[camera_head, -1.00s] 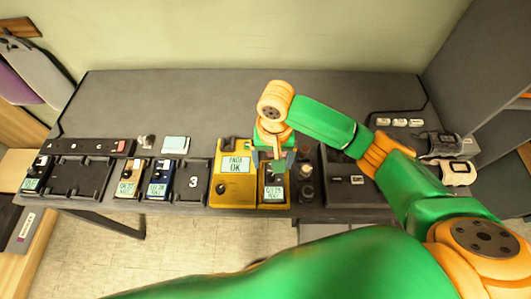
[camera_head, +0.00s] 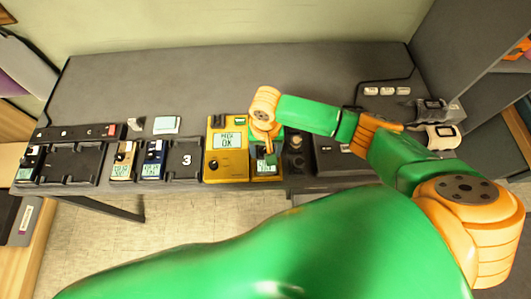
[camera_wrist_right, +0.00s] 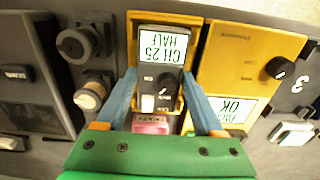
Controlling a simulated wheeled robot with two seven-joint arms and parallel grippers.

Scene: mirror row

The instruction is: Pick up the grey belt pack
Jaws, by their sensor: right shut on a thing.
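A dark grey belt pack (camera_wrist_right: 158,78) with a lit screen reading "CH 25 HALF" and a small knob sits in a yellow-edged slot. In the head view the pack (camera_head: 265,169) is partly covered by my right gripper (camera_head: 268,153). In the right wrist view the blue fingers of my right gripper (camera_wrist_right: 160,85) lie on both sides of the pack, shut on it. A pinkish-red part (camera_wrist_right: 150,124) shows at the pack's near end. Whether the pack is clear of the slot is not visible. My left gripper is not in view.
A yellow unit reading "OK" (camera_head: 226,150) stands directly beside the pack. Other packs, including a blue-edged one (camera_head: 153,160), stand along the table's front edge. The back of the grey table (camera_head: 220,85) is clear.

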